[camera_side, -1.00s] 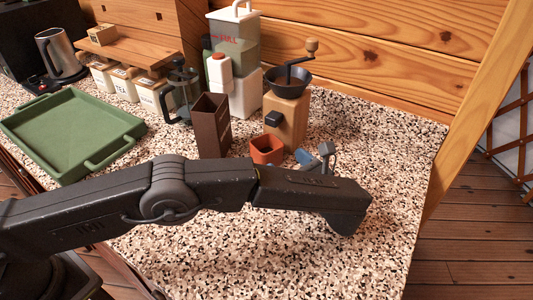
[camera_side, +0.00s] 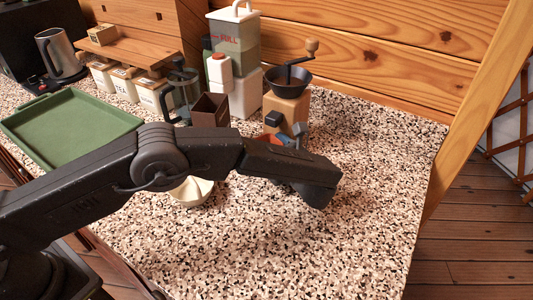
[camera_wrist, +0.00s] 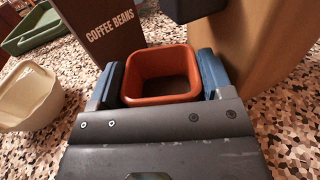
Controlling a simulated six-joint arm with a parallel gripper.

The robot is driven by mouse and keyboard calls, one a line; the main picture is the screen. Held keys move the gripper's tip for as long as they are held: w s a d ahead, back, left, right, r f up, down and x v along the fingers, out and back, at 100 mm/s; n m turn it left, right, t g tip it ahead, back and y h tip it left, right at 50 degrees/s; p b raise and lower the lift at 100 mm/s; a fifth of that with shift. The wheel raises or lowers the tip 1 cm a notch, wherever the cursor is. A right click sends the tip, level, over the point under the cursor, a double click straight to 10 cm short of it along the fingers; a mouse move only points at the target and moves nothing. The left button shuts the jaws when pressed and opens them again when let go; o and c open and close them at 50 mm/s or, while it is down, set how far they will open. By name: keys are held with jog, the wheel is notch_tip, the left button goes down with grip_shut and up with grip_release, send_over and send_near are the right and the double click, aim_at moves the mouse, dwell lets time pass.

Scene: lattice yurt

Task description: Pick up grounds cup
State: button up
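The grounds cup is a small square orange cup (camera_wrist: 162,98), open at the top and dark inside. My gripper (camera_wrist: 160,62) has its blue fingers on either side of the cup in the wrist view. The fingers stand wide, close along the cup's left and right walls; any gap is very narrow, and firm contact does not show. In the side view my arm hides most of the cup, and only a bit of orange and blue shows beside the grinder. The cup appears to stand on the counter.
The wooden grinder (camera_side: 285,108) stands right behind the cup. A dark coffee beans box (camera_wrist: 100,30) is close on the left, with a cream bowl (camera_wrist: 28,95) further left. A green tray (camera_side: 75,125) lies at the left. The speckled counter is clear at the right.

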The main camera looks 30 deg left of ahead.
jog(key=c, duration=0.5)
jog(key=shift+o, duration=0.2)
jog(key=shift+r, duration=0.45)
jog(key=shift+s+d+r, duration=0.1)
jog(key=shift+d+r, duration=0.05)
jog(key=shift+d, duration=0.15)
jog(key=v, duration=0.7)
jog(key=shift+s+d, duration=0.1)
jog(key=shift+d, duration=0.2)
notch_tip(320, 180, up, 14)
jog(key=shift+a, duration=0.15)
